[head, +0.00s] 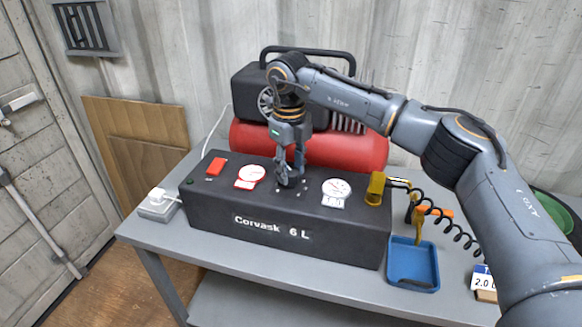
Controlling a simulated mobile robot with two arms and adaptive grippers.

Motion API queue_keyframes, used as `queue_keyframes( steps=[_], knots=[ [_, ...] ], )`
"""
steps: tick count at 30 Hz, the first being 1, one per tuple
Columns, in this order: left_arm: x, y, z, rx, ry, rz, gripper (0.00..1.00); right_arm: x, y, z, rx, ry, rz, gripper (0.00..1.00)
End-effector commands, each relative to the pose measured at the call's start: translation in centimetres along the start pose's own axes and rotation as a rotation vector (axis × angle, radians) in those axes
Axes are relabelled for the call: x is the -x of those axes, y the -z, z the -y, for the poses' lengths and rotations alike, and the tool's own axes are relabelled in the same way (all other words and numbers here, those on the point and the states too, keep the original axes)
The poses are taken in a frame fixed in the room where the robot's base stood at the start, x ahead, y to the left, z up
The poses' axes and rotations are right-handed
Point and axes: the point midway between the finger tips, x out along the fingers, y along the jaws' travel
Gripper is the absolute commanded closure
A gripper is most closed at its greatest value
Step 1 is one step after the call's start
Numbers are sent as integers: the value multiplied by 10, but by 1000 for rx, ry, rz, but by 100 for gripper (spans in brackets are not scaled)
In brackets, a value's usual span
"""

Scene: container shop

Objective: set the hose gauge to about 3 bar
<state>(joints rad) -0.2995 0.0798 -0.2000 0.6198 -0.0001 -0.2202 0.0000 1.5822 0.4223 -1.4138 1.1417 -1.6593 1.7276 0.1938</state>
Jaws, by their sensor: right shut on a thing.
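The dark compressor box (270,235), marked "Corvask 6 L", stands on the grey table. Its sloped top has a round white gauge with a red-edged label (251,173) on the left and another round white gauge with a white label (337,187) on the right. The right gauge sits nearer the hose end; its needle and label are too small to read surely. My right gripper (291,178) points down between the gauges, shut on a small dark knob on the panel. The fingers hide most of the knob. My left gripper is out of view.
A red tank (345,150) lies behind the box. A yellow fitting (376,188) and black coiled hose (455,232) are on the right. A blue tray (413,262) sits in front of them. A red switch (216,166) is at the panel's left. A white socket block (158,204) is farther left.

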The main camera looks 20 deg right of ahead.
Motion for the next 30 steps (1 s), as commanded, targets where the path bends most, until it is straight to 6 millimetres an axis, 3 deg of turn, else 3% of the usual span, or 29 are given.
queue_keyframes(
  steps=[18, 30],
  knots=[
    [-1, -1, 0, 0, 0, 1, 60, -2, 0, -1, -545, 0, -20, 93],
    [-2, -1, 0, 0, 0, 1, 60, -2, 0, -1, -725, -1, -26, 93]
  ],
)
